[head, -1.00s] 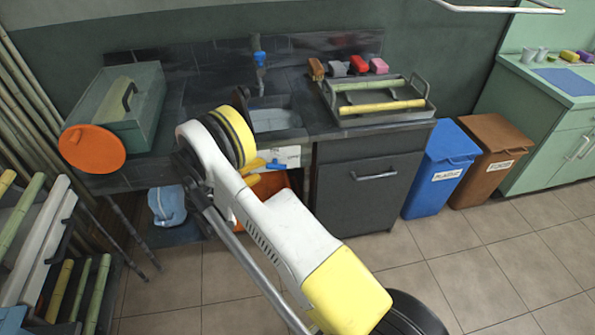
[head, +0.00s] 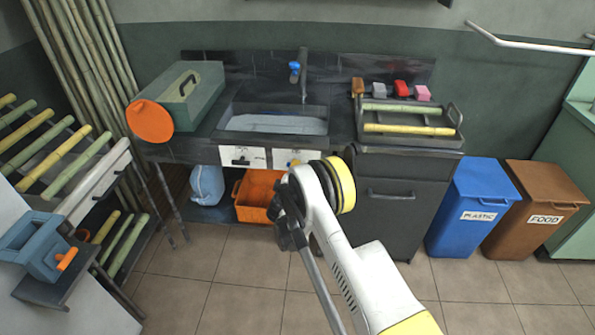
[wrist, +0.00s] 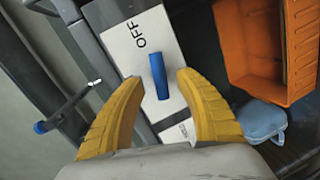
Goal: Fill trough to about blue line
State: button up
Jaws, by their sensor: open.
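The trough (head: 228,110) is a dark basin set in the counter, with a pale, bluish-grey surface inside. I cannot make out a blue line or tell the level from here. A tap (head: 303,75) with a blue part stands behind it. Below the trough is a white panel (head: 283,157). In the wrist view the white panel (wrist: 133,38) reads OFF and carries a blue lever (wrist: 160,88). My gripper (wrist: 158,80) is open, its yellow fingers on either side of the lever; I cannot tell whether they touch it. In the head view my arm hides most of the gripper.
An orange crate (head: 258,206) and a blue bag-like container (head: 207,186) sit under the counter. A tray (head: 440,139) with cane pieces lies on the right; a green box (head: 188,108) and orange disc (head: 150,121) are left. Blue (head: 463,222) and brown bins (head: 520,235) stand right.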

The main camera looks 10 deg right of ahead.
jog(key=shift+b+x, duration=0.35)
jog(key=shift+x, duration=1.25)
grip_shut()
jog(key=shift+n+h, duration=0.4)
jog(key=shift+n, duration=0.7)
grip_release()
jog(key=shift+d, duration=0.1)
jog(key=shift+s, duration=0.1)
jog(key=v, duration=1.2)
